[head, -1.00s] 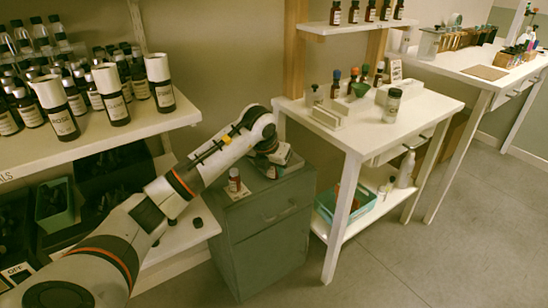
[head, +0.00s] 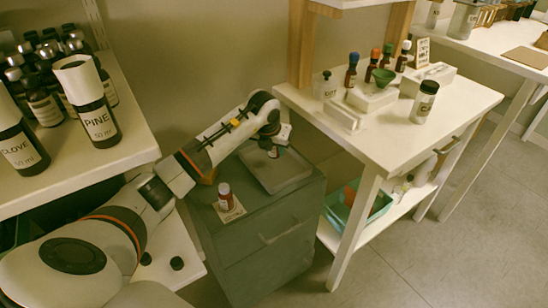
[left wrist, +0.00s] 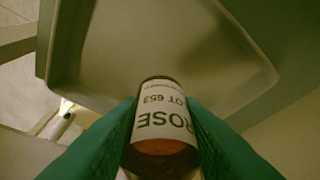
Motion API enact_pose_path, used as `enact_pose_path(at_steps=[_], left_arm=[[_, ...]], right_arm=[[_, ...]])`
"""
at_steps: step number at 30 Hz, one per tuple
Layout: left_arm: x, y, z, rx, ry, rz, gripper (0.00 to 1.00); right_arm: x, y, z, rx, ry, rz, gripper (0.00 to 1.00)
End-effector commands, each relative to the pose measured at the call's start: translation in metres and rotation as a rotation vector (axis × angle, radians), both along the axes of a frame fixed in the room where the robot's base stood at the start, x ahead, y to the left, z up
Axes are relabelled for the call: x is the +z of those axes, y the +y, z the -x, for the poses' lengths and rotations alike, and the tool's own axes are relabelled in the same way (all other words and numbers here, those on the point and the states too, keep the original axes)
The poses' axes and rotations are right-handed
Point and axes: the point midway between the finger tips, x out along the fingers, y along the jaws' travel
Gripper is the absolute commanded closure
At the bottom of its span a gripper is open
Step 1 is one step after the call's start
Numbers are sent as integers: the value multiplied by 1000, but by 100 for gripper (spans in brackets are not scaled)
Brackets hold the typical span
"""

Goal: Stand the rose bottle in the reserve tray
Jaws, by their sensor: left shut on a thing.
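The rose bottle (left wrist: 160,122) is a small brown bottle with a white label reading ROSE. My left gripper (head: 273,140) is shut on it, with a green finger on each side in the left wrist view (left wrist: 163,112). In the head view the bottle (head: 273,152) shows small and dark below the gripper, over the reserve tray (head: 283,182), a shallow grey tray on the grey cabinet. The tray also fills much of the left wrist view (left wrist: 110,85). I cannot tell whether the bottle touches the tray floor. My right gripper is not in view.
A red-brown bottle with a white cap (head: 226,195) stands on a card at the cabinet's front left. A white table (head: 455,105) with bottles and a green funnel is right of the cabinet. A shelf with bottles, including PINE (head: 98,120), is at left.

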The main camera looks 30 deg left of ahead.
Motion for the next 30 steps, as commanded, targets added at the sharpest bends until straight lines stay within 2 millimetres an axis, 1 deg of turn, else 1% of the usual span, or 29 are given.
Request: enact_pose_path(at_steps=[4, 9, 10, 13, 21, 22, 24, 25, 30], left_arm=[[-13, 0, 0, 1, 2, 1, 91], [-37, 0, 0, 0, 1, 0, 91], [-39, 0, 0, 0, 1, 0, 91], [-40, 0, 0, 0, -1, 0, 91], [-42, 0, 0, 0, -1, -1, 91], [-41, 0, 0, 0, -1, 0, 63], [-41, 0, 0, 0, 0, 0, 51], [-41, 0, 0, 0, 0, 0, 46], [-41, 0, 0, 0, 0, 0, 46]], right_arm=[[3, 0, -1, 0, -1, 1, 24], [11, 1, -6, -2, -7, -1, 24], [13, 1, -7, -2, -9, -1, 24], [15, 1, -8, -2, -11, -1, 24], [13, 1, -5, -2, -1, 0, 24], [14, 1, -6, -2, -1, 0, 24], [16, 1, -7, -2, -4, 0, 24], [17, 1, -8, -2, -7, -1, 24], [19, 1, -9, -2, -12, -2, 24]])
